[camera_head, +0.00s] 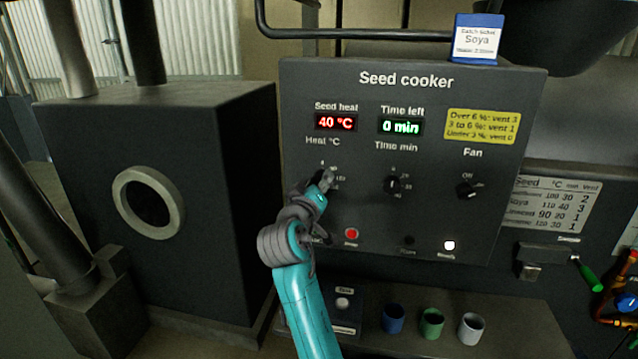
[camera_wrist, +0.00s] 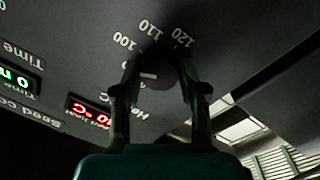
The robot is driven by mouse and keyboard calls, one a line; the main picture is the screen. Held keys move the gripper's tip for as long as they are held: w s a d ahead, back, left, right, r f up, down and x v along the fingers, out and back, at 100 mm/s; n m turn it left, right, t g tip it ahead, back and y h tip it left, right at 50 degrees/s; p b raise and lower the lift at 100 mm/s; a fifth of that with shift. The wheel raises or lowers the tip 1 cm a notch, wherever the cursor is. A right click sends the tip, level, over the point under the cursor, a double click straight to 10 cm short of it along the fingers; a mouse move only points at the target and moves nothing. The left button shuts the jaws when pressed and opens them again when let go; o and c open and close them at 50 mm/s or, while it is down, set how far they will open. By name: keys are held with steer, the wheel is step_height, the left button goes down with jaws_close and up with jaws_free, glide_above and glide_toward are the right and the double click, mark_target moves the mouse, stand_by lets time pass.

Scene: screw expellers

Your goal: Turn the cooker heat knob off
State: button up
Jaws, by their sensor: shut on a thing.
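The seed cooker panel (camera_head: 300,90) faces me with the heat knob under the label "Heat °C". In the wrist view the dark heat knob (camera_wrist: 158,72) sits between the two fingers, with a short white mark on it. The numbers 100, 110 and 120 show on the dial beyond it. My gripper (camera_head: 323,181) is at this knob in the head view and covers most of it; in the wrist view my gripper (camera_wrist: 160,84) is shut on it. I cannot tell its exact setting. The seed heat display (camera_head: 336,122) reads 40 °C.
The time knob (camera_head: 393,185) and fan knob (camera_head: 466,190) are to the right. The time display (camera_head: 401,127) reads 0 min. A red button (camera_head: 351,233) and a lit white one (camera_head: 449,245) sit below. Several cups stand on the ledge (camera_head: 520,325) under the panel.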

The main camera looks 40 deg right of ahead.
steer(key=n+t, duration=0.1)
steer(key=n, duration=1.2)
steer(key=shift+f, duration=0.15)
steer(key=shift+n, duration=0.3)
steer(key=o, duration=1.1)
steer(key=shift+o, duration=0.2)
steer(key=shift+s+a, duration=0.1)
steer(key=r+v, duration=0.1)
steer(key=v, duration=1)
steer(key=shift+s+a+f, duration=0.3)
steer(key=shift+f, duration=0.15)
